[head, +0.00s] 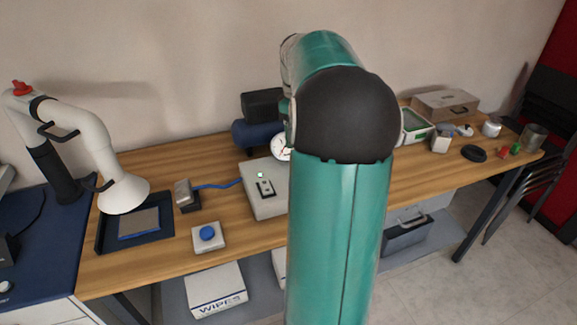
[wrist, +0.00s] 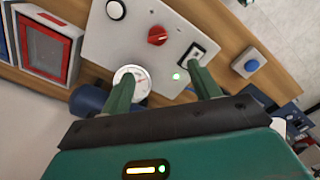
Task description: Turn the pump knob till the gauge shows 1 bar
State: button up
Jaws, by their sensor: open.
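A red knob (wrist: 157,35) sits on the light grey panel (wrist: 118,44) in the wrist view, beyond my fingertips and apart from them. My gripper (wrist: 161,73) is open and empty, its two green fingers spread near the panel's edge. The round white gauge (wrist: 138,76) is beside the left finger, which covers part of it. Its reading is too small to tell. In the head view the gauge (head: 279,147) shows in part beside my arm, and the panel (head: 265,205) is partly hidden. My arm hides the knob and gripper there.
A rocker switch (wrist: 190,57) and a lit green light (wrist: 179,76) are on the panel near my right finger. A blue button box (head: 208,237), a white fume arm (head: 95,145) and a dark tray (head: 103,240) stand left of the panel.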

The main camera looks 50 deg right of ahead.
jog(key=f, duration=1.4)
jog(key=shift+s+d, duration=0.25)
jog(key=shift+d, duration=0.05)
jog(key=c, duration=1)
